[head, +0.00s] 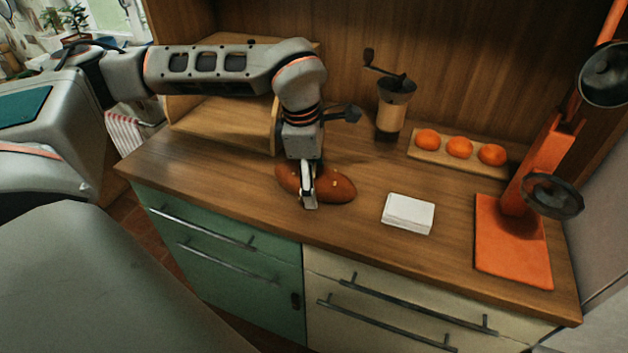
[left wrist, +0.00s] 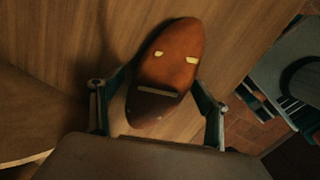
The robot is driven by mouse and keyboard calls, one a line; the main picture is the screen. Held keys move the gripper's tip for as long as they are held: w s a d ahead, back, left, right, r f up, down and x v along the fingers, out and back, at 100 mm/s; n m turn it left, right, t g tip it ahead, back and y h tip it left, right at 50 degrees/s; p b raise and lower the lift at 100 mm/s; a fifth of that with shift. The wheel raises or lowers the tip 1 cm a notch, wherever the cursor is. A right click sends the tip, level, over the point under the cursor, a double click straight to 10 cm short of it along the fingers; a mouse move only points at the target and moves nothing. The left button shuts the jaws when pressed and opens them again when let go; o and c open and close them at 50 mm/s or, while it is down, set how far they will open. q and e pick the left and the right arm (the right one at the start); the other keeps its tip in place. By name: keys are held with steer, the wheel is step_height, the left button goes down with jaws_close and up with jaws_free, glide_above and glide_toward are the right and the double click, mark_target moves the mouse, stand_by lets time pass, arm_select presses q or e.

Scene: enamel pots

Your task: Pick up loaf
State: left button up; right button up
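The loaf (head: 338,189) is brown and oval with pale score marks, and lies on the wooden counter near its front edge. My left gripper (head: 309,185) points down over it, and the near finger hides part of its middle. In the left wrist view the loaf (left wrist: 168,68) runs lengthwise between the two fingers of the left gripper (left wrist: 160,98), one on each side. The fingers are spread wide; a firm grip does not show. My right gripper is not in view.
A white stack (head: 408,213) lies right of the loaf. A coffee grinder (head: 393,103) and a board (head: 450,158) with oranges (head: 459,147) stand behind. An orange stand (head: 512,240) with dark pans is at the right. A wooden box (head: 225,122) stands back left.

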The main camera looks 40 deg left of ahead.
arm_select(q)
steer(key=c, duration=1.4)
steer(key=shift+o, duration=0.2)
steer(key=shift+r, duration=0.1)
